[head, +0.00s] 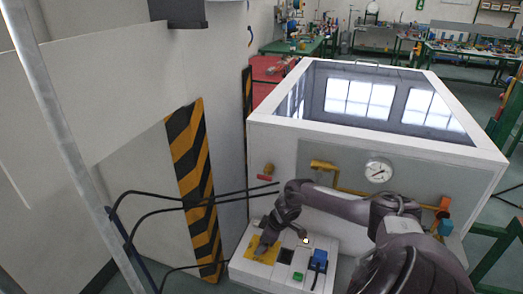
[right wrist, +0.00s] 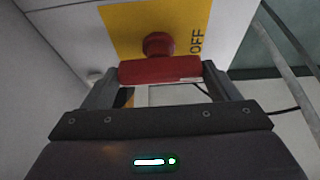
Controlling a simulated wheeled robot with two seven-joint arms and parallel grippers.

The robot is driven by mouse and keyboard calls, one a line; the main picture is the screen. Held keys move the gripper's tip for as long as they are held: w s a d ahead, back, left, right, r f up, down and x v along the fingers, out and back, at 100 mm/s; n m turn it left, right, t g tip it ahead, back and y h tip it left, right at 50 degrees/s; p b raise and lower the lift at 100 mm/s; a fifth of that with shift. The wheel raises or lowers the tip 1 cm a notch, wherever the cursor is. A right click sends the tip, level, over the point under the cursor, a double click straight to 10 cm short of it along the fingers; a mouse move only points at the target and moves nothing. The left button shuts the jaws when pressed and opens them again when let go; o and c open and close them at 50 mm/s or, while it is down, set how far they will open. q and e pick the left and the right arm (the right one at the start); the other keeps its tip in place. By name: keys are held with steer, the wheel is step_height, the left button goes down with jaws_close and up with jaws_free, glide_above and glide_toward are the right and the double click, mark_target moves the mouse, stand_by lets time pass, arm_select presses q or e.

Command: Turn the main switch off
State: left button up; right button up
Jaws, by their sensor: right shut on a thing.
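The main switch is a red rotary switch (right wrist: 160,70) on a yellow plate (right wrist: 122,26) printed with "OFF". Its red bar lies between the two fingers of my right gripper (right wrist: 158,72), with its round red base behind it. My right gripper is shut on this bar. In the head view my right gripper (head: 266,241) reaches down onto the yellow plate (head: 252,254) at the left of the white control box, and hides the switch there. My left gripper is not in view.
The white control box (head: 240,272) also carries a black socket (head: 285,256) and a blue plug (head: 319,260). Behind it stands the generator cabinet (head: 272,150) with a gauge (head: 379,170) and yellow pipe. A striped wall edge (head: 192,170) and black cables (head: 160,194) are at left.

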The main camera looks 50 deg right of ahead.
steer(key=o, duration=1.3)
steer(key=v, duration=0.8)
steer(key=shift+p, duration=0.3)
steer(key=shift+f, duration=0.1)
steer(key=shift+a, duration=0.15)
